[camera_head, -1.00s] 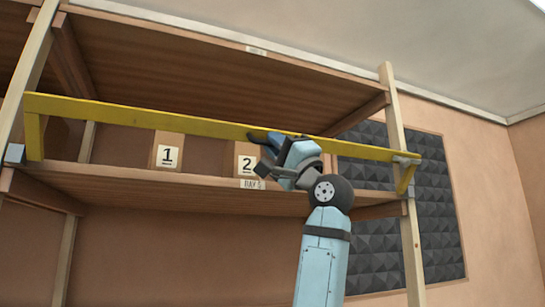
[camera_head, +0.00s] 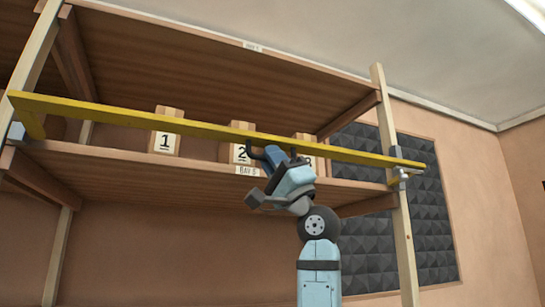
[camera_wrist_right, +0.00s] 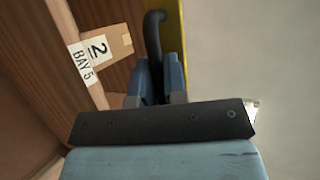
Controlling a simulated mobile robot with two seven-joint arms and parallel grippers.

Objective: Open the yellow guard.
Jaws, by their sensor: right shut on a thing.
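The yellow guard (camera_head: 207,130) is a long bar across the front of the shelf bay, with a short arm at each end. Its right arm meets a grey bracket (camera_head: 401,174) on the right post. The bar stands out in front of the boxes, crossing them partway up. In the right wrist view the guard (camera_wrist_right: 174,24) runs upright beside a dark curved handle (camera_wrist_right: 153,32). My right gripper (camera_head: 274,156) is shut on this handle, below the bar; its blue fingers (camera_wrist_right: 157,78) also show in the wrist view. My left gripper is not in view.
Box 1 (camera_head: 167,142), box 2 (camera_head: 240,155) and a partly hidden third box (camera_head: 304,139) stand on the shelf board (camera_head: 110,165) behind the guard. An upper board (camera_head: 215,75) lies above. Wooden posts flank the bay. Dark foam panels (camera_head: 433,215) are on the wall.

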